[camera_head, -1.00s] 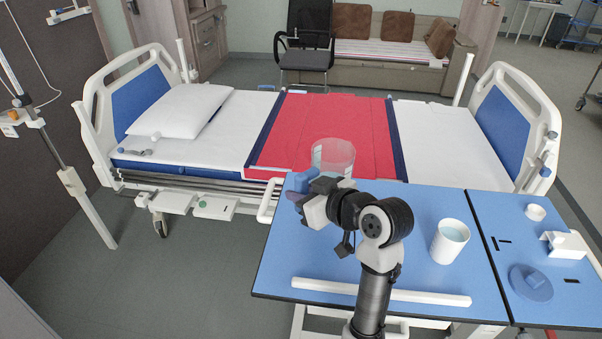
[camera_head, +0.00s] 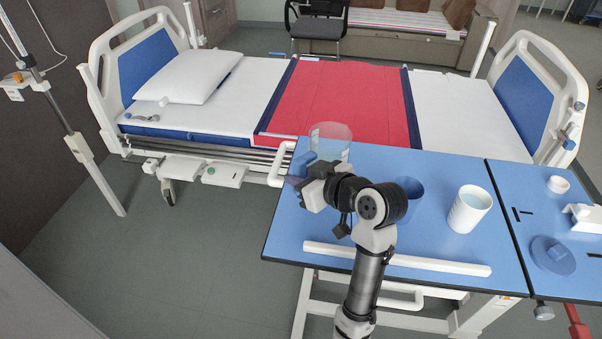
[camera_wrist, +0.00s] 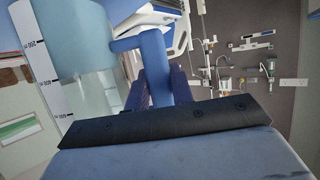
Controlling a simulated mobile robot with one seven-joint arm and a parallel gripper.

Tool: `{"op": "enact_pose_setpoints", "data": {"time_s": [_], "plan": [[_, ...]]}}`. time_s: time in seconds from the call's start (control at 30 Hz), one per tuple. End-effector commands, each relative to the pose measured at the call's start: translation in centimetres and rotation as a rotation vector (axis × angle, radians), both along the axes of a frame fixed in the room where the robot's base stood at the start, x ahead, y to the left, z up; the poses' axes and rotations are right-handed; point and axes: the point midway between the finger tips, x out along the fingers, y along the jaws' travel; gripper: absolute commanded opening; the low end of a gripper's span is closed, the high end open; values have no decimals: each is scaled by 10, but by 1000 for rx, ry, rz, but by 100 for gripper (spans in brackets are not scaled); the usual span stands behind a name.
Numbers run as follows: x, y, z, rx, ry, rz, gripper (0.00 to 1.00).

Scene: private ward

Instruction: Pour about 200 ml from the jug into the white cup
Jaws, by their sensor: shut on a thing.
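The jug (camera_head: 331,143) is clear, with a blue handle, at the far left corner of the blue overbed table (camera_head: 290,232). I cannot tell whether it touches the table. In the wrist view the jug (camera_wrist: 80,38) fills the upper left, with a white measuring scale on its wall. My gripper (camera_head: 300,184) is shut on the blue handle (camera_wrist: 155,62); in the head view my wrist partly hides the handle and the jug's lower part. The white cup (camera_head: 469,209) stands upright on the table's right part, apart from the jug, to the right of my arm.
A blue cup (camera_head: 411,188) stands behind my arm, left of the white cup. A white bar (camera_head: 395,259) lies along the table's near edge. A side panel (camera_head: 510,188) at right holds a round blue item (camera_head: 553,254) and white items. The bed (camera_head: 225,100) is behind.

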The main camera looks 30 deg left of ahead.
Motion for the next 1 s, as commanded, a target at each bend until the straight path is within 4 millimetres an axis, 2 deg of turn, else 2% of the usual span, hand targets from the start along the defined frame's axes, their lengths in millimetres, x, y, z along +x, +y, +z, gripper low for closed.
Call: {"op": "enact_pose_setpoints", "data": {"time_s": [0.37, 1.0], "plan": [[0, 0, 2, 1, -3, 0, 0], [0, 0, -11, 1, -3, 0, 0]]}}
